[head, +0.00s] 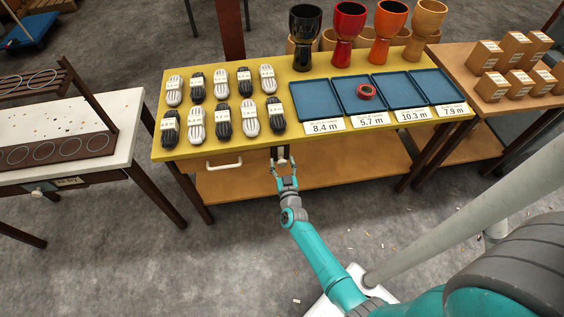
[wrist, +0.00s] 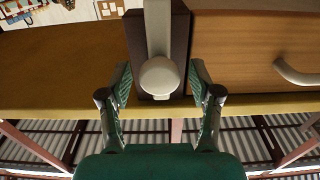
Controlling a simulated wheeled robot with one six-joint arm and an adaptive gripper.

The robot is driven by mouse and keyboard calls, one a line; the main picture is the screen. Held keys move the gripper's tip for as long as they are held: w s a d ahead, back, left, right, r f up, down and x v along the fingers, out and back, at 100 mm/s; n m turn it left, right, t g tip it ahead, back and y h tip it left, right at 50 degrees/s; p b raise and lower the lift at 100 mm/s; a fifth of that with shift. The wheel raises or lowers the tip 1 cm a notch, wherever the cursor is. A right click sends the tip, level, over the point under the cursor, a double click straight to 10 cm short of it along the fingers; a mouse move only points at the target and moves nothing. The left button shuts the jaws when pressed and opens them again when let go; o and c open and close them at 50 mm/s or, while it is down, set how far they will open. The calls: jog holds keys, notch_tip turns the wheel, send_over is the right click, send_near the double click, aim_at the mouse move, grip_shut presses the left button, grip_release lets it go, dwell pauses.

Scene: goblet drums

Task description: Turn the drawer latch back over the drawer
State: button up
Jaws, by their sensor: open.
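The drawer latch (wrist: 158,28) is a light grey bar with a round knob (wrist: 160,77), mounted on a dark brown block. In the wrist view the bar runs straight up from the knob, beside the drawer front and not across it. The wooden drawer (wrist: 235,50) is right of the latch there, with its curved handle (wrist: 297,73). In the head view the handle (head: 224,163) is left of the latch, under the yellow tabletop. My gripper (head: 283,170) is open at the latch. In the wrist view its green fingers (wrist: 160,88) stand either side of the knob, with gaps visible.
The yellow table (head: 225,93) carries several rope bundles, blue trays (head: 315,99) with length labels, a red roll (head: 366,91) and goblet drums (head: 349,30). A lower wooden shelf (head: 240,184) is beneath. A white-topped table (head: 60,122) stands left.

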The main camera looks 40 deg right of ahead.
jog(key=shift+w+d, duration=0.2)
jog(key=shift+w, duration=0.05)
jog(key=c, duration=1.1)
jog(key=shift+c, duration=0.2)
